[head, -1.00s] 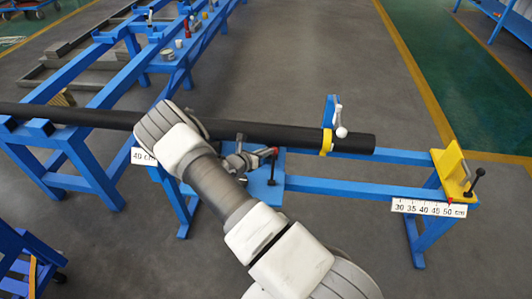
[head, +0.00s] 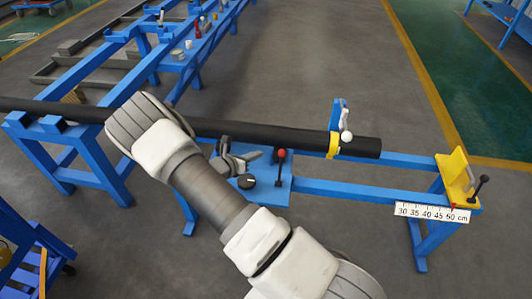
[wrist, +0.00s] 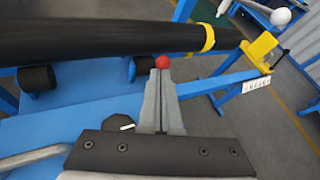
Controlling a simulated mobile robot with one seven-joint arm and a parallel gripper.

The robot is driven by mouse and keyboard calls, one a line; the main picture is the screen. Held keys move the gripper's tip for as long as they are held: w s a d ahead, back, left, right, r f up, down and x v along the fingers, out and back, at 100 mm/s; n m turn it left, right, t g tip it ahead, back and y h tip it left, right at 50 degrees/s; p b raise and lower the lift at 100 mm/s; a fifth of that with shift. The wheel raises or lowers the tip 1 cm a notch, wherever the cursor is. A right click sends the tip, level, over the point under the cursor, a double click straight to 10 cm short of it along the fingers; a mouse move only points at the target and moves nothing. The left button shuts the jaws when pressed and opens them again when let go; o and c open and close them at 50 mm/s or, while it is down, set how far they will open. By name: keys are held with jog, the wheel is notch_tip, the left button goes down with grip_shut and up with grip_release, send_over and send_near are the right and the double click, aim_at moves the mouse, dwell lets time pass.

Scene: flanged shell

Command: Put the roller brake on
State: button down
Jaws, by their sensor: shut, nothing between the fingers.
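A black lever with a red ball knob (head: 281,155) stands about upright on the blue plate below the black pipe. A black round dial (head: 246,182) with a white mark sits on the same plate. No label shows which of them is the roller brake. My gripper (head: 260,156) is shut and empty, just left of the lever in the head view. In the wrist view, the red knob (wrist: 163,62) shows just beyond the fingertips of my gripper (wrist: 160,76); I cannot tell if they touch. The dial (wrist: 120,123) lies left of the fingers there.
The long black pipe (head: 270,137) lies across the blue stand, close behind my gripper. Black rollers (wrist: 36,80) sit beneath it. A clamp with a yellow band (head: 333,146) and white-knobbed handle is near its end. A yellow stop (head: 453,175) stands right above a centimetre scale (head: 430,212).

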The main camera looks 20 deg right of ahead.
jog(key=shift+r+v, duration=0.15)
jog(key=shift+v, duration=0.7)
jog(key=shift+r+v, duration=0.15)
jog(key=shift+v, duration=0.7)
jog(key=shift+w, duration=0.1)
jog(key=s+r+m+g+y+p, duration=0.1)
jog(key=s+r+m+y, duration=0.1)
jog(key=s+r+m, duration=0.4)
jog(key=s+r+m+g+y, duration=0.15)
jog(key=r+m, duration=0.25)
jog(key=r, duration=0.4)
jog(key=s+r+m+g+y+p, duration=0.1)
jog(key=s+r+m+g+y, duration=0.1)
jog(key=s+r+m, duration=0.35)
jog(key=s+a+r+m+t+y+p, duration=0.1)
jog(key=s+a+r+m+t+y, duration=0.1)
jog(key=s+r+m, duration=0.3)
jog(key=s+a+r+m+t+y+p, duration=0.1)
jog(key=s+a+r+m+y, duration=0.3)
jog(key=s+r, duration=0.7)
jog(key=shift+a+r+m+t+y, duration=0.35)
jog(key=shift+a+r+m+t, duration=0.3)
jog(key=shift+a+r+t, duration=0.15)
